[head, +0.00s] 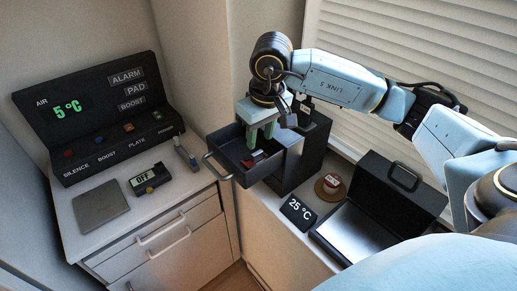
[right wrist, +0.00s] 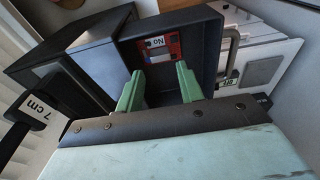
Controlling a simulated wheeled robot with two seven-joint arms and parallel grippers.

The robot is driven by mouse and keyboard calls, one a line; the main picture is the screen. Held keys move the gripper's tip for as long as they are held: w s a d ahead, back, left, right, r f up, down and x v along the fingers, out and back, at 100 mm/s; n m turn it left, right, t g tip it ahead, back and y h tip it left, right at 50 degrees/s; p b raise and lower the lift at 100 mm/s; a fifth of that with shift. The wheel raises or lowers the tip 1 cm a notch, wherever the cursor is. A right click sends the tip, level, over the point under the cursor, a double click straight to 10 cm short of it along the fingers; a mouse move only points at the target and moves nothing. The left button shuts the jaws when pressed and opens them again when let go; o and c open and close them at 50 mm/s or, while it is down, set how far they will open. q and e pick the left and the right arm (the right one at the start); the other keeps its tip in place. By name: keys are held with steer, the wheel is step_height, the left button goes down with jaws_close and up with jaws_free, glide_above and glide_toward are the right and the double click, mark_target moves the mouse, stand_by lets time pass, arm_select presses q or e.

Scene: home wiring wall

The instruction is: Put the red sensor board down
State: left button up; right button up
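The red sensor board (head: 252,160) lies inside a dark open drawer (head: 283,160) of a black box. In the right wrist view the board (right wrist: 160,47) shows red with a white label that reads "ON" or "NO" upside down, near the drawer's wall. My right gripper (head: 261,143) is over the drawer with its green fingers pointing down. In the right wrist view its fingers (right wrist: 160,80) are apart with nothing between them, and the board lies just beyond the fingertips. My left gripper is not in view.
A black panel (head: 85,110) reads AIR 5 °C. A meter reading OFF (head: 150,180) and a grey plate (head: 100,205) lie on the left counter. A 25 °C display (head: 298,211), a round brown base (head: 328,189) and an open black case (head: 395,200) stand right of the drawer.

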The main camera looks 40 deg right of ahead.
step_height(320, 180, up, 6)
steer(key=s, duration=0.1)
steer(key=shift+r+b, duration=0.15)
steer(key=shift+b, duration=0.2)
steer(key=shift+c, duration=0.3)
stand_by(0.7)
